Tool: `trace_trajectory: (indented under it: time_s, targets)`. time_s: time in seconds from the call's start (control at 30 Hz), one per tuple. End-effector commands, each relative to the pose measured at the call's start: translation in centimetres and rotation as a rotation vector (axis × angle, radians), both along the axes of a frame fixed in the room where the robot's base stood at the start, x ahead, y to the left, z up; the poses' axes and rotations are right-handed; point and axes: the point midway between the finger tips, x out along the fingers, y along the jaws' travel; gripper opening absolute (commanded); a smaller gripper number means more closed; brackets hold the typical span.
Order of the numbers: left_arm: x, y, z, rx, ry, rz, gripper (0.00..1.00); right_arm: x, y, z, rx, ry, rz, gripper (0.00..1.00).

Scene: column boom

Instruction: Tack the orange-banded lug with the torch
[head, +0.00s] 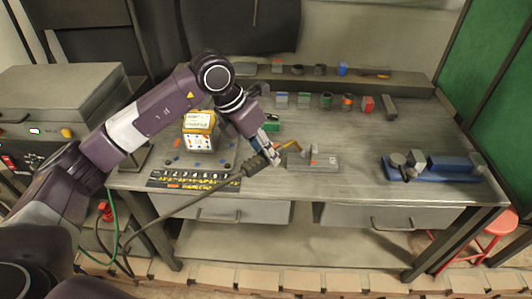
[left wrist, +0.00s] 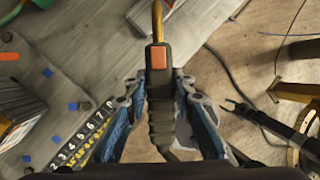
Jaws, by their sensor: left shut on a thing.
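My left gripper (head: 268,150) is shut on the torch, above the bench's front edge. In the left wrist view the torch (left wrist: 160,95) is dark, with an orange trigger and a copper neck, held between the blue fingers of the left gripper (left wrist: 158,105). In the head view the torch neck (head: 291,145) points right, towards a grey block with an upright plate bearing an orange mark (head: 314,153), seemingly the orange-banded lug. I cannot tell whether the torch tip touches it. The lug is not clear in the left wrist view. My right gripper is not in view.
The torch cable (head: 180,208) hangs down to the left. A numbered strip (head: 190,180) and a white-and-yellow box (head: 198,130) are on the left of the bench. A blue vise-like tool (head: 435,168) is at right. Several small blocks line the back. The bench (head: 350,130) is clear at centre right.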

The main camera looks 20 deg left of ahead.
Motion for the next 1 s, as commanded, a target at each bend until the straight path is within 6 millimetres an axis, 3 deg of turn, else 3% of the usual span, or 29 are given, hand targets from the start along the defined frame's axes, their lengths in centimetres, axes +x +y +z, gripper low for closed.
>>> trace_trajectory:
  time_s: [1.0]
  targets:
    - [0.4, -0.5, -0.8, -0.001, -0.003, 0.000, 0.00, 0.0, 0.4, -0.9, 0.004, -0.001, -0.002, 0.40]
